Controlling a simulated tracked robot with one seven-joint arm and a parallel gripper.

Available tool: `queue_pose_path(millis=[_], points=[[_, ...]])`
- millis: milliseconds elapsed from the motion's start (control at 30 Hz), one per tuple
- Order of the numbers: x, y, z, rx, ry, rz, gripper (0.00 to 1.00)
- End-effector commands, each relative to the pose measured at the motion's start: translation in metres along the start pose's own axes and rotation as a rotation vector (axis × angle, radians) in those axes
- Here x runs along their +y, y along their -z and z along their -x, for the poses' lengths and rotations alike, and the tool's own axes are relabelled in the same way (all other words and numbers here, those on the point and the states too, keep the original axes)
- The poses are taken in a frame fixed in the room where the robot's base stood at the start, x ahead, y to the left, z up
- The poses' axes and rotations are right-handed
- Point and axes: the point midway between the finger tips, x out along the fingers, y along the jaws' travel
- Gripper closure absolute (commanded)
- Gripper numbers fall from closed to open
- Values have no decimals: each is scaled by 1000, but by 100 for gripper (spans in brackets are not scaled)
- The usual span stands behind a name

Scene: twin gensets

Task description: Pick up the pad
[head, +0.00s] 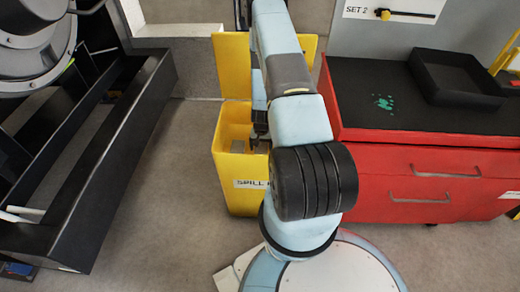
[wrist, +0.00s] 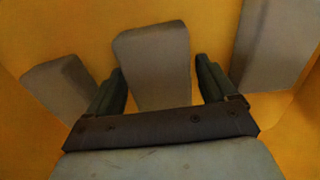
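Several grey pads lie inside the yellow bin marked SPILL (head: 228,172); its yellow interior fills the wrist view. One grey pad (wrist: 155,62) is between the two fingers of my gripper (wrist: 160,80). A second pad (wrist: 60,88) lies left of the fingers and a third (wrist: 277,45) at the upper right. My gripper is open, with its fingers spread on either side of the middle pad. The right finger looks slightly apart from it; I cannot tell whether the left finger touches. In the head view my gripper is at the bin's opening, mostly hidden by my arm.
A red cabinet (head: 420,180) with a black top stands right of the bin, holding a black tray (head: 455,82) and a green spot. A black metal frame (head: 115,150) is at the left. Grey floor (head: 150,240) between frame and bin is clear.

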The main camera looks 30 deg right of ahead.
Motion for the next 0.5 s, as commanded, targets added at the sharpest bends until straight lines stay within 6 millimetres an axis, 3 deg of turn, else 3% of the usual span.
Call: queue_pose_path(millis=[67, 400, 500], points=[[0, 0, 0, 0, 0, 0, 23], [0, 0, 0, 0, 0, 0, 56], [0, 0, 0, 0, 0, 0, 56]])
